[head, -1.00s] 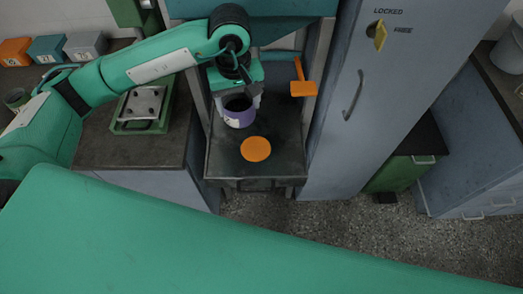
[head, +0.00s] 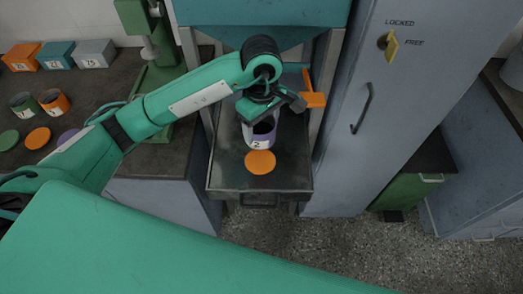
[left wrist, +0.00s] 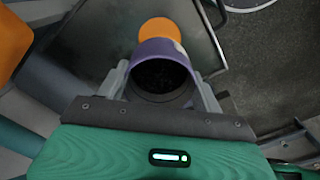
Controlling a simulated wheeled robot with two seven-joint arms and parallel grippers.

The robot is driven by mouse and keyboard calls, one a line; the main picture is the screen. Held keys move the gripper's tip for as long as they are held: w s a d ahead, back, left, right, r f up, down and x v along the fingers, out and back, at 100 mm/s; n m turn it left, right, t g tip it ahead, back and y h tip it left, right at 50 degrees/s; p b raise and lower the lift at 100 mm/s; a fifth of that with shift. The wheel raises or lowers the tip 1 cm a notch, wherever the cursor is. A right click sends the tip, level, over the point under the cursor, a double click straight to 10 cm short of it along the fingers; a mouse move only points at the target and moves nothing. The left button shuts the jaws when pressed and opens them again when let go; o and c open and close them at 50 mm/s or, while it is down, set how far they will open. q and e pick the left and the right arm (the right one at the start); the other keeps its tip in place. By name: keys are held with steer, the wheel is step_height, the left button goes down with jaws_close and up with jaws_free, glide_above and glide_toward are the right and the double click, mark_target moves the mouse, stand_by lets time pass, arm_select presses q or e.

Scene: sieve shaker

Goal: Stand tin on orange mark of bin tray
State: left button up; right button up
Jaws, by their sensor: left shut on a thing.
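The purple tin (head: 258,137) has a white label with a 2 and an open top with dark contents. It is upright just behind the orange mark (head: 260,162) on the dark bin tray (head: 230,178). My left gripper (head: 266,115) is shut on the tin. In the left wrist view the tin (left wrist: 158,72) sits between the fingers, and the orange mark (left wrist: 160,28) shows just beyond it, partly covered. I cannot tell whether the tin touches the tray. My right gripper is not in view.
An orange handle (head: 314,99) sticks out at the tray's right. A blue-grey cabinet (head: 365,150) stands to the right. On the left bench (head: 100,108) are numbered boxes (head: 55,56), two tins (head: 53,101) and coloured discs (head: 38,138). The tray's front part is clear.

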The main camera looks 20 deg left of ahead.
mark_target(261, 140)
arm_select(q)
step_height(261, 140, down, 6)
steer(key=shift+p, duration=0.35)
steer(key=shift+f, duration=0.6)
step_height(261, 140, down, 4)
steer(key=shift+p, duration=0.3)
steer(key=shift+f, duration=0.2)
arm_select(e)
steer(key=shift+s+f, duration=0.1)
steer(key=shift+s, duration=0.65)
arm_select(q)
steer(key=shift+f+b, duration=0.1)
steer(key=shift+b, duration=0.2)
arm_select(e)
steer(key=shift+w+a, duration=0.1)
arm_select(q)
steer(key=o, duration=0.9)
steer(key=shift+o, duration=0.6)
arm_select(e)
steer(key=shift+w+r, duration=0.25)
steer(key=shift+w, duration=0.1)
